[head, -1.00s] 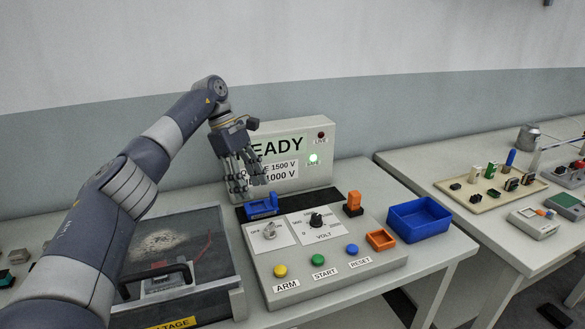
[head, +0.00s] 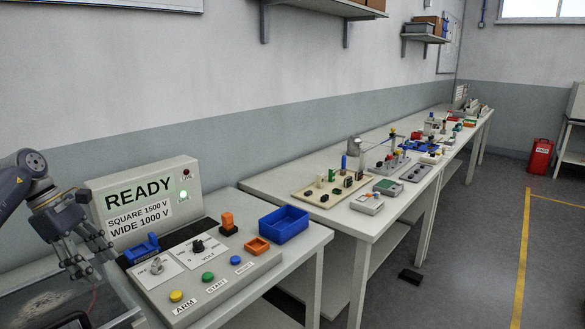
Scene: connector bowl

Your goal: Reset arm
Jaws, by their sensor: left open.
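My left gripper (head: 88,252) is at the left of the head view, fingers spread and empty. It hangs above the left edge of the grey control panel (head: 222,286), in front of the READY display (head: 146,196). The panel carries a yellow ARM button (head: 176,296), a green START button (head: 208,277), a blue RESET button (head: 235,260), a black VOLT knob (head: 197,246) and a grey switch knob (head: 157,266). A green lamp (head: 183,194) is lit on the display. My right gripper is out of view.
A blue open bin (head: 284,222) stands right of the panel. A second bench (head: 367,222) with parts stands further right. A dark object (head: 411,276) lies on the floor.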

